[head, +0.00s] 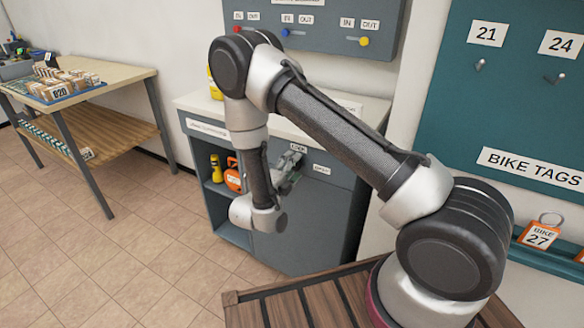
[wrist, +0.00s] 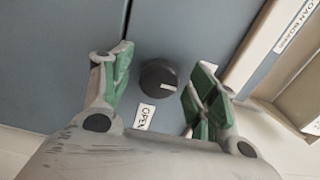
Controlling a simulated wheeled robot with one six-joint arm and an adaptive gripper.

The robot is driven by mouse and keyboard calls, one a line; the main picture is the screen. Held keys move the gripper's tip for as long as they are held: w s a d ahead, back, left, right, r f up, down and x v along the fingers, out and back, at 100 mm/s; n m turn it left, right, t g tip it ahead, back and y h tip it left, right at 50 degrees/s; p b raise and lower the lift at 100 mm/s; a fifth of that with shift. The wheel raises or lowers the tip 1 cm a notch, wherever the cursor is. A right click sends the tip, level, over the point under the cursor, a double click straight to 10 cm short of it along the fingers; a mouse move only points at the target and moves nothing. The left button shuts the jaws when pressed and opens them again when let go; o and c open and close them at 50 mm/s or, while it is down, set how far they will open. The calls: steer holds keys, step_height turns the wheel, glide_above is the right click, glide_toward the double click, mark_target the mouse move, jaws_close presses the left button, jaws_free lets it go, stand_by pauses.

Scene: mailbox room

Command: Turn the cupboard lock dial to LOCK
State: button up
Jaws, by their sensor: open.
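The cupboard (head: 300,222) is grey, with a dark round lock dial (wrist: 158,76) on its front. The dial's white mark points right and slightly down in the wrist view, not straight at the OPEN label (wrist: 145,116) below it. In the head view the OPEN label (head: 321,169) is right of my gripper (head: 289,163), and a small label, seemingly LOCK (head: 298,147), is above it. The dial is hidden there. In the wrist view my gripper (wrist: 163,62) is open, its green-padded fingers on either side of the dial with visible gaps. No LOCK label shows there.
The cupboard's light top (head: 185,101) is above the dial. An open shelf with a yellow bottle (head: 216,168) and an orange item (head: 233,175) is left of the door. A wooden slatted surface (head: 310,302) is in front. Tiled floor (head: 130,235) is clear at left.

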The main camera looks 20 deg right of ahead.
steer(key=v, duration=1.1)
steer(key=shift+s+a, duration=0.25)
steer(key=shift+s, duration=0.05)
steer(key=s+d+m+g+h, duration=0.2)
steer(key=s+d+m+g, duration=0.35)
steer(key=m, duration=0.45)
steer(key=s+d+r+m+g+y, duration=0.1)
steer(key=s+d+r+m+y, duration=0.4)
steer(key=r+m, duration=0.5)
steer(key=s+d+r+m+g+y, duration=0.1)
steer(key=s+d+r+m+y, duration=0.4)
steer(key=r+m, duration=0.5)
steer(key=s+d+r+m+g+y, duration=0.1)
steer(key=s+d+r+m+y, duration=0.3)
steer(key=s+d+r+m, duration=0.3)
step_height(320, 180, up, 4)
steer(key=s+m, duration=0.1)
steer(key=m, duration=0.7)
steer(key=shift+s+d+y, duration=0.25)
steer(key=shift+d+y, duration=0.15)
